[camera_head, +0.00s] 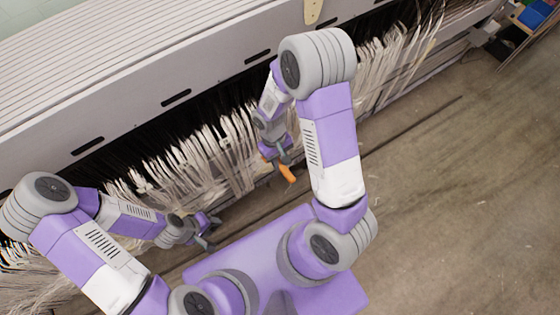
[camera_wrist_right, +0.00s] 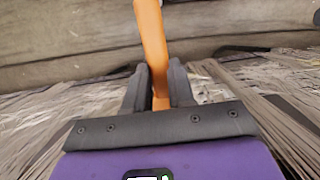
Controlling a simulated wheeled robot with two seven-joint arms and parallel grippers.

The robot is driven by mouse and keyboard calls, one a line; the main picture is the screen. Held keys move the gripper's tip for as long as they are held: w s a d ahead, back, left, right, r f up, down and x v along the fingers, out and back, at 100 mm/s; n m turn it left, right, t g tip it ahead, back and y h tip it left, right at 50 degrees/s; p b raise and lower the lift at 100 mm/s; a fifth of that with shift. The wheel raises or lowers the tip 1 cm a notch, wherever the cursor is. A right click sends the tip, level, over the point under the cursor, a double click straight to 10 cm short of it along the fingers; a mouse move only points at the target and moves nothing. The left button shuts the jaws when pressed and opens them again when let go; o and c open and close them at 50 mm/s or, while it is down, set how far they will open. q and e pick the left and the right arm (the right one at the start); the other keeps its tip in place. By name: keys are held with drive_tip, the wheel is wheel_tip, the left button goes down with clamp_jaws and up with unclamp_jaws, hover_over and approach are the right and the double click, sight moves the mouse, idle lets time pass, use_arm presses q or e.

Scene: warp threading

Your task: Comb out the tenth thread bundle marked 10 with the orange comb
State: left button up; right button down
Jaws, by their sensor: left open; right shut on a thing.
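My right gripper (camera_head: 277,155) is shut on the orange comb (camera_head: 288,173), close to the front of the hanging thread bundles (camera_head: 232,142). In the right wrist view the comb (camera_wrist_right: 152,45) stands between the two dark fingers (camera_wrist_right: 158,88) and reaches up past the top edge. My left gripper (camera_head: 208,232) is open and empty, low in front of the bundles further left. The pale bundles hang in a long row. I cannot make out the number 10 on any of them.
A long grey machine beam (camera_head: 130,108) with dark slots runs above the bundles. A rail (camera_head: 410,131) lies along the floor in front. The concrete floor (camera_head: 450,220) at the right is clear. Blue bins (camera_head: 535,14) stand at the far top right.

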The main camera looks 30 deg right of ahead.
use_arm(q)
wheel_tip(320, 180, up, 11)
drive_tip(key=p, duration=0.9)
drive_tip(key=shift+p, duration=0.4)
use_arm(e)
drive_tip(key=s+v, duration=0.2)
drive_tip(key=v, duration=1.1)
drive_tip(key=shift+r, duration=0.35)
use_arm(q)
drive_tip(key=shift+f, duration=0.1)
use_arm(e)
drive_tip(key=shift+w, duration=0.35)
wheel_tip(320, 180, down, 12)
drive_tip(key=b, duration=1)
drive_tip(key=shift+w+f, duration=0.15)
drive_tip(key=shift+w+f+b, duration=0.2)
drive_tip(key=shift+f+b, duration=0.7)
drive_tip(key=shift+f, duration=0.25)
use_arm(q)
wheel_tip(320, 180, down, 20)
drive_tip(key=s+b, duration=0.1)
drive_tip(key=b, duration=0.7)
drive_tip(key=shift+r, duration=0.25)
use_arm(e)
drive_tip(key=w+x, duration=0.2)
drive_tip(key=x, duration=0.7)
drive_tip(key=shift+f, duration=0.7)
